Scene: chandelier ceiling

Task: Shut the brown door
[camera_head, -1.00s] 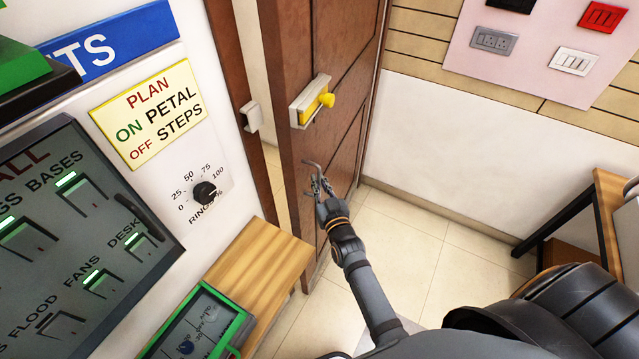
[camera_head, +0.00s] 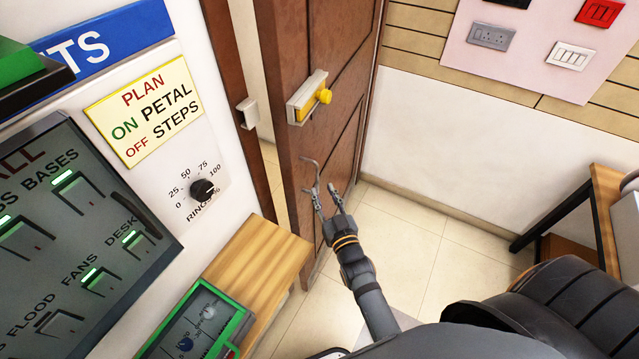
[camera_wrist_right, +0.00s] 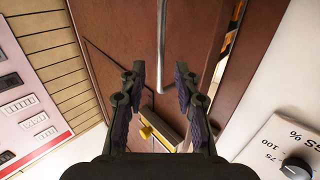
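The brown door (camera_head: 348,60) stands ajar, with a gap between its left edge and the brown door frame (camera_head: 228,75). A lock box (camera_head: 303,98) with a yellow knob (camera_head: 324,96) is on the door. Below it is a thin silver handle (camera_head: 309,163). My right gripper (camera_head: 325,192) is open close by the lower part of the handle. In the right wrist view, the handle (camera_wrist_right: 161,45) shows as a silver bar ahead, in line with the space between the open fingers (camera_wrist_right: 160,78). Contact cannot be told. My left gripper is out of view.
A wooden ledge (camera_head: 262,262) juts out left of the door's foot. A switch panel (camera_head: 60,215) and a round dial (camera_head: 203,189) are on the left wall. A table (camera_head: 560,208) stands at right. Tiled floor (camera_head: 405,240) is clear before the door.

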